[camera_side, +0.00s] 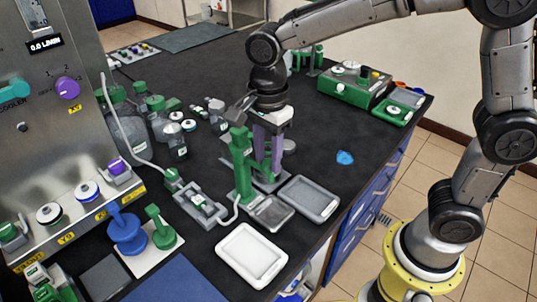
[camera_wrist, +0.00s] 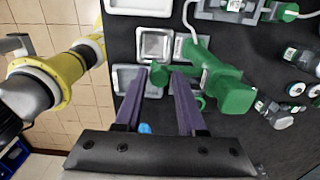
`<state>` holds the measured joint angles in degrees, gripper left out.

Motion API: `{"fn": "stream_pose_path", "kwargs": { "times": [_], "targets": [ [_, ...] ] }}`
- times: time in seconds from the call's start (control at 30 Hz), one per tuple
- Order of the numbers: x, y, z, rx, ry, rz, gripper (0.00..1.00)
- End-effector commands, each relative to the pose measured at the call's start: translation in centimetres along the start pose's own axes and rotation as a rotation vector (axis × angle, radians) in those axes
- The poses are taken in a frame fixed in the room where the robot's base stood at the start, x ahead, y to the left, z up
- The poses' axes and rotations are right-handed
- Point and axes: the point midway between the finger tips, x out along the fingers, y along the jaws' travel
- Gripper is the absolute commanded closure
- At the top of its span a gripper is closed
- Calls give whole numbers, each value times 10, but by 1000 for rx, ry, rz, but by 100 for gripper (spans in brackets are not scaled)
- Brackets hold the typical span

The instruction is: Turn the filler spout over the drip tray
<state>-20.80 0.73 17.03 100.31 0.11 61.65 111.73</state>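The green filler (camera_side: 241,163) stands upright on the bench, with a tube at its foot. In the wrist view the filler (camera_wrist: 228,92) is seen from above. A green arm, which looks like its spout (camera_wrist: 192,72), reaches left from it to the fingertips. A small grey metal tray, apparently the drip tray (camera_side: 270,213), lies at the filler's foot; it also shows in the wrist view (camera_wrist: 155,43). My gripper (camera_wrist: 169,74) points down beside the filler, its purple fingers apart around or just above the green arm. I cannot tell whether they touch it.
A larger grey tray (camera_side: 310,198) and a white tray (camera_side: 251,256) lie near the bench's front edge. Bottles (camera_side: 135,130) crowd the left, beside the bioreactor panel (camera_side: 55,130). A green box (camera_side: 353,85) stands at the back right. Bench around the blue scrap (camera_side: 345,158) is clear.

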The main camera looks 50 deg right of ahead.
Motion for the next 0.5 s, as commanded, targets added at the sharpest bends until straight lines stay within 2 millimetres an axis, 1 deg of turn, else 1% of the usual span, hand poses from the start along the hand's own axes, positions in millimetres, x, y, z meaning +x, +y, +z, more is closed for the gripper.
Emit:
{"fn": "stream_pose_path", "kwargs": {
  "times": [0.03,0.1,0.37,0.5],
  "targets": [
    [0,0,0,-1,1,1,50],
    [1,0,0,-1,1,1,39],
    [2,0,-1,-2,3,3,39],
    [-5,0,0,-2,2,1,39]
  ]
}}
